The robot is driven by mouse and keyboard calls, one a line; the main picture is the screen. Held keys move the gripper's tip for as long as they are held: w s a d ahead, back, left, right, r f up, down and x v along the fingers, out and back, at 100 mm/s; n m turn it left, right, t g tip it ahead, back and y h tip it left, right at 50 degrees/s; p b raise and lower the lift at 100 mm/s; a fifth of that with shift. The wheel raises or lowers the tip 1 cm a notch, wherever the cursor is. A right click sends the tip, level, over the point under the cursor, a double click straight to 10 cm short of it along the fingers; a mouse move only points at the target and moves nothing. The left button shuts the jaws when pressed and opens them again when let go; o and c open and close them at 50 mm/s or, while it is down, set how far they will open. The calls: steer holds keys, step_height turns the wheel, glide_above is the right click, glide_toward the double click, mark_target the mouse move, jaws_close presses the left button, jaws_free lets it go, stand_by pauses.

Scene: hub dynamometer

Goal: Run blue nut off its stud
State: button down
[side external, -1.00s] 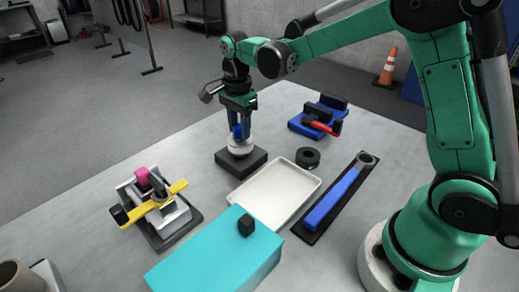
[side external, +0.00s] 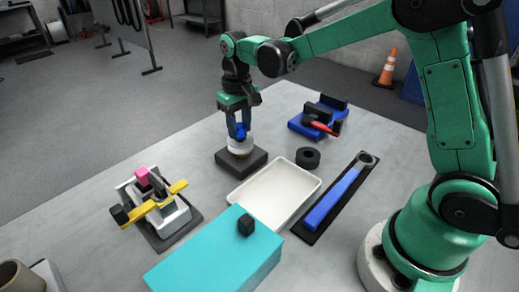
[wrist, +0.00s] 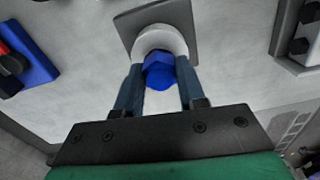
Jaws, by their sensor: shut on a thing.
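The blue nut (wrist: 159,72) sits between the fingertips of my gripper (wrist: 160,78) in the wrist view. It is over a white round hub (wrist: 158,40) on a dark square base. In the side view the nut (side external: 241,131) shows as a small blue patch at the top of the white hub (side external: 240,146). My gripper (side external: 239,125) points straight down and is shut on the nut. The stud is hidden by the nut and fingers. I cannot tell how far up the stud the nut is.
A white tray (side external: 262,213) lies in front of the dark base (side external: 228,160). A black ring (side external: 308,158), a blue-handled wrench (side external: 333,199) and a blue fixture with a red lever (side external: 324,126) are to the right. A cyan box (side external: 208,268) and a yellow-handled fixture (side external: 160,205) stand nearer.

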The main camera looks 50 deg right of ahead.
steer(key=n, duration=0.7)
steer(key=c, duration=0.6)
jaws_free()
steer(key=shift+c, duration=0.2)
steer(key=m, duration=2.4)
